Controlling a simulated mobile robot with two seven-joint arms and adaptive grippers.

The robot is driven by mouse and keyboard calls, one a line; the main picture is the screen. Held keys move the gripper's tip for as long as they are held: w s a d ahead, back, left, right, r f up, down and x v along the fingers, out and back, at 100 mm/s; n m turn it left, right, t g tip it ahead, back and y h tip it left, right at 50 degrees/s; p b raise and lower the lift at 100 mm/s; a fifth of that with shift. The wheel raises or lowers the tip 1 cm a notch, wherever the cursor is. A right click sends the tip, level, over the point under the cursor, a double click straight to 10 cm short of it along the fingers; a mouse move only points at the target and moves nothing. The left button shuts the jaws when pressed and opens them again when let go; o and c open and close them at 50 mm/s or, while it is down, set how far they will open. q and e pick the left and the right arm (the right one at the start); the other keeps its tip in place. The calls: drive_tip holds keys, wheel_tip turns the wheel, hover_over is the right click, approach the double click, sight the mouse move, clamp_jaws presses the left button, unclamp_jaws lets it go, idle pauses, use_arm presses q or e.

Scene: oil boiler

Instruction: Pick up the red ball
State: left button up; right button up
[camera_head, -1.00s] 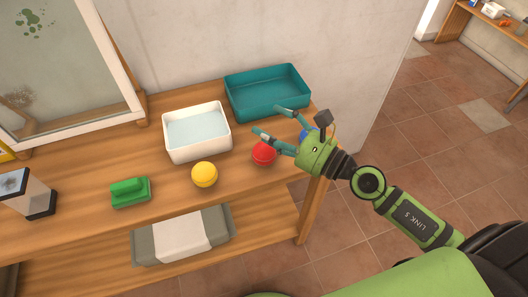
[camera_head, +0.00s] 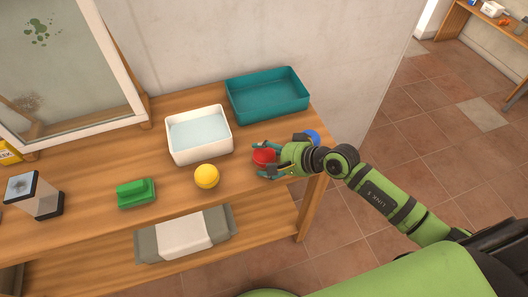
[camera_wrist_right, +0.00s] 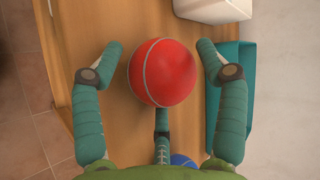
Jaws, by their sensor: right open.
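The red ball (camera_head: 264,157) sits on the wooden table near its right end, and it also shows large in the right wrist view (camera_wrist_right: 162,72). My right gripper (camera_head: 264,160) is low at the table with its fingers around the ball. In the right wrist view the fingers (camera_wrist_right: 158,68) are spread, one on each side of the ball with gaps, and a third finger lies below it in the picture. The gripper is open. My left gripper is not in view.
A blue ball (camera_head: 313,136) lies behind my right gripper. A yellow ball (camera_head: 206,176) and a green block-like object (camera_head: 136,193) are to the left. A white basin (camera_head: 199,155) and a teal tray (camera_head: 267,117) stand behind. Free tabletop lies between them.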

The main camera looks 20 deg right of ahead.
drive_tip(key=shift+a+f, duration=0.1)
drive_tip(key=c, duration=1.1)
